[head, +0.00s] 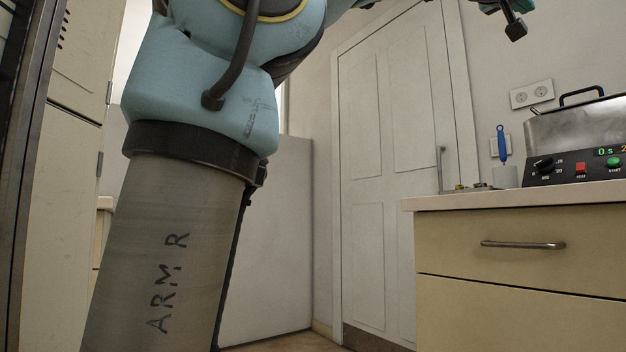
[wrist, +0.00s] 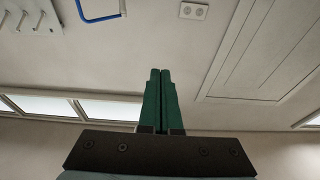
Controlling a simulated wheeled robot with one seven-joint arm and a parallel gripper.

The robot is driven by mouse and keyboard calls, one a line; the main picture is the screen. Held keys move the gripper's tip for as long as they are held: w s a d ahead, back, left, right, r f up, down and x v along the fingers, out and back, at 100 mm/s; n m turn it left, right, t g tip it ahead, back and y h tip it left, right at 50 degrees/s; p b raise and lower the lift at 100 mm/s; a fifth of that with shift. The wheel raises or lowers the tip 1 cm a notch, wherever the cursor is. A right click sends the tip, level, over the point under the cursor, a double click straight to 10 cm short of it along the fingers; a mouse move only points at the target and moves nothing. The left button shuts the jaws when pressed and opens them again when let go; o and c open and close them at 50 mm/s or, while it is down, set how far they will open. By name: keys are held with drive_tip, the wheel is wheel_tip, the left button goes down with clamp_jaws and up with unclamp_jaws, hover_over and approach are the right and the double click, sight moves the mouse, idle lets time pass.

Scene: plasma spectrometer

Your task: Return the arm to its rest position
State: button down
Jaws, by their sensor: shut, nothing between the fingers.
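My gripper (wrist: 160,76) shows in the wrist view with its two green fingers side by side and shut, with nothing between them. It is up in the air and touches nothing in view. In the head view my arm stands at the left and goes out of the picture at the top. A dark and green part of the arm's far end shows at the top right edge, mostly cut off. The fingertips cannot be made out there.
A counter (head: 425,203) with drawers stands at the right. On it are a metal-lidded device (head: 578,130) with buttons and a holder (head: 505,177) with a blue-handled tool (head: 502,143). A closed white door (head: 380,150) is behind. Tall cabinets (head: 75,90) stand at the left.

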drive_tip(key=w+a+f+n+y+p, duration=0.1)
drive_tip(key=w+a+f+y, duration=0.15)
drive_tip(key=w+f, duration=0.65)
drive_tip(key=w+a+f+n+y+p, duration=0.15)
drive_tip(key=w+f+y, duration=0.25)
drive_tip(key=w+f, duration=0.45)
drive_tip(key=w+a+f+n+g+y+p, duration=0.1)
drive_tip(key=w+a+f+y+p, duration=0.15)
drive_tip(key=a+f, duration=0.6)
drive_tip(key=w+a+f+n+g+y+p, duration=0.1)
drive_tip(key=w+a+f+y, duration=0.4)
drive_tip(key=f, duration=0.7)
drive_tip(key=s+a+f+n+g+y+p, duration=0.1)
drive_tip(key=s+a+f+g, duration=0.15)
drive_tip(key=a+f, duration=0.6)
drive_tip(key=s+a+f+n+g+y+p, duration=0.1)
drive_tip(key=s+a+f+n, duration=0.15)
drive_tip(key=a+f, duration=0.6)
drive_tip(key=s+a+f+n+g+y+p, duration=0.1)
drive_tip(key=s+a+f+g, duration=0.1)
drive_tip(key=s+a+f, duration=0.45)
drive_tip(key=s+a+f+n+g+p, duration=0.1)
drive_tip(key=s+a+f+g+p, duration=0.2)
drive_tip(key=s+a, duration=0.55)
wheel_tip(320, 180, up, 37)
drive_tip(key=s+d+p, duration=0.1)
drive_tip(key=d+p, duration=0.1)
drive_tip(key=p, duration=3.4)
drive_tip(key=shift+t, duration=0.25)
